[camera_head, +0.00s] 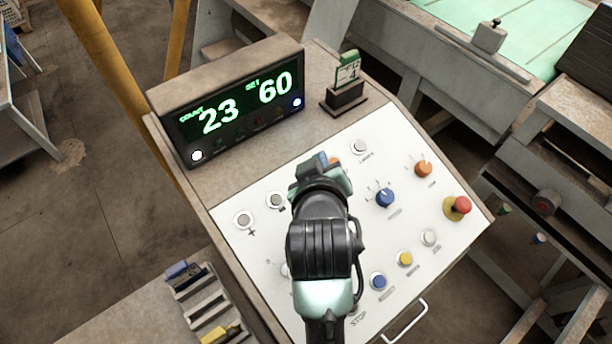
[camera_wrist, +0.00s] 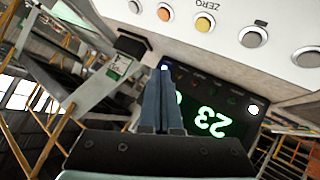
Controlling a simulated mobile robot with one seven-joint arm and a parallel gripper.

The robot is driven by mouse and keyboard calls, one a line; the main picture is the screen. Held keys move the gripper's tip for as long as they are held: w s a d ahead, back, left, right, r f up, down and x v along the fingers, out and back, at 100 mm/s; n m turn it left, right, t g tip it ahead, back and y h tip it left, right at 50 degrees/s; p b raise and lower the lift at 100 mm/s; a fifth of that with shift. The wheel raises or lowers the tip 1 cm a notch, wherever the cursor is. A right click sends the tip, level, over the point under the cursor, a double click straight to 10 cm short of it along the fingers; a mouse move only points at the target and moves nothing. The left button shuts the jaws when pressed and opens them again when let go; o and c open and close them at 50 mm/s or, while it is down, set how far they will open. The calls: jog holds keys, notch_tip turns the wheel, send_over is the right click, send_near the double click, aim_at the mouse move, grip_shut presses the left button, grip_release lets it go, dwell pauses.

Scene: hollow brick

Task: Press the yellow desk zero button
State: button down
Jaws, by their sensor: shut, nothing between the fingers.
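The yellow button marked ZERO (camera_wrist: 205,22) is on the white panel in the wrist view, in a row with an orange button (camera_wrist: 164,12) and grey buttons (camera_wrist: 253,37). In the wrist view my gripper (camera_wrist: 163,75) is shut and empty, its blue-grey fingers apart from that button. In the head view my gripper (camera_head: 318,168) is over the panel's upper row and seems to hide the ZERO button. Another yellow button (camera_head: 405,259) shows low on the panel in the head view; its label is too small to read.
The display box (camera_head: 235,105) reads 23 and 60 behind the panel. A small card stand (camera_head: 345,97) is beside it. A blue knob (camera_head: 385,197), an orange knob (camera_head: 423,168) and a red mushroom button (camera_head: 461,205) stand up on the panel's right.

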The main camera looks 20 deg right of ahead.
jog(key=f+b, duration=0.2)
jog(key=w+f+b, duration=0.1)
jog(key=f+b, duration=0.2)
jog(key=w+a+f+b, duration=0.1)
jog(key=f+b, duration=0.1)
jog(key=shift+f+b, duration=0.3)
jog(key=shift+f, duration=0.1)
jog(key=shift+w+f, duration=0.15)
jog(key=shift+f, duration=0.15)
dwell(1.5)
jog(key=shift+w+f+b, duration=0.1)
jog(key=shift+f+b, duration=0.2)
jog(key=shift+f, duration=0.1)
jog(key=shift+w+a+f, duration=0.1)
jog(key=shift+f, duration=0.3)
dwell(0.7)
jog(key=shift+r, duration=0.15)
jog(key=shift+s+r+p, duration=0.25)
jog(key=shift+r+p, duration=0.4)
jog(key=shift+p, duration=0.1)
jog(key=shift+r, duration=0.1)
jog(key=r+p, duration=0.3)
jog(key=s+r+p, duration=0.1)
jog(key=p, duration=0.1)
jog(key=shift+s+d+r, duration=0.1)
jog(key=shift+d+r, duration=0.2)
jog(key=shift+d, duration=0.05)
